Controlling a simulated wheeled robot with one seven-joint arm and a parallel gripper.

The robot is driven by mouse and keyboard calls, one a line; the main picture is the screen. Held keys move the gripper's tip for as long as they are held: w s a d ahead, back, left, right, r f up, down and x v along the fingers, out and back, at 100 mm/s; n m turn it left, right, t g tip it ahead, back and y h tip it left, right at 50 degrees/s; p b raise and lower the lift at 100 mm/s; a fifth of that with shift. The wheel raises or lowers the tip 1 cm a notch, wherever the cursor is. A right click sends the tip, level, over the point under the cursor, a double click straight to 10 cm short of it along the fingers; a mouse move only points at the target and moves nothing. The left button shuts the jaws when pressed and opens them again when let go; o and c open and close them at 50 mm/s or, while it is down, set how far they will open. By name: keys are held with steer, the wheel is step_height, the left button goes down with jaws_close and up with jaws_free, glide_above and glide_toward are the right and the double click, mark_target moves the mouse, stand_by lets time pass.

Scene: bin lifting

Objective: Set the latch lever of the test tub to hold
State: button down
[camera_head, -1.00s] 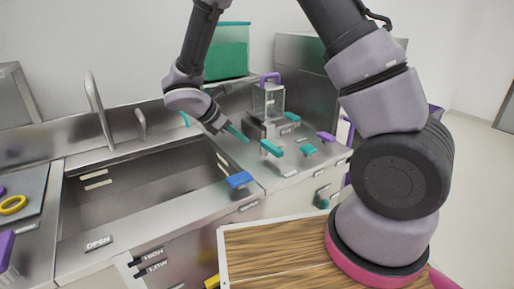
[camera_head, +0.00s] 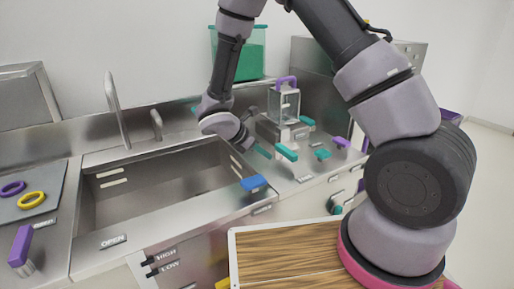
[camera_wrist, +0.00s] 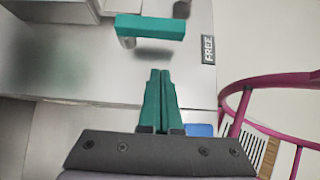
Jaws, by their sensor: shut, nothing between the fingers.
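My gripper (camera_head: 260,150) is shut and empty over the metal counter, its teal fingers pressed together. In the wrist view, my gripper (camera_wrist: 160,75) points at a teal lever (camera_wrist: 150,27) on a short post and is apart from it. A label reading FREE (camera_wrist: 208,49) is at the right of that lever. In the head view, a teal lever (camera_head: 287,152) is just right of my fingertips. A clear box with a purple handle (camera_head: 284,103) stands on a metal block behind it. I cannot tell which vessel is the test tub. No hold label is readable.
More teal levers (camera_head: 322,154) and a purple lever (camera_head: 341,142) stand to the right. A blue lever (camera_head: 253,183) is at the counter's front edge. The sink (camera_head: 150,195) lies left. A green-filled tank (camera_head: 239,52) is behind. A wood-topped surface (camera_head: 285,255) is in front.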

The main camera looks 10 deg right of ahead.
mark_target(285, 156)
steer(key=d, duration=0.1)
steer(key=w+d+f, duration=0.1)
steer(key=d, duration=0.1)
steer(key=w+d+f, duration=0.1)
steer(key=shift+d, duration=0.3)
steer(key=shift+w+d, duration=0.15)
steer(key=shift+d, duration=0.3)
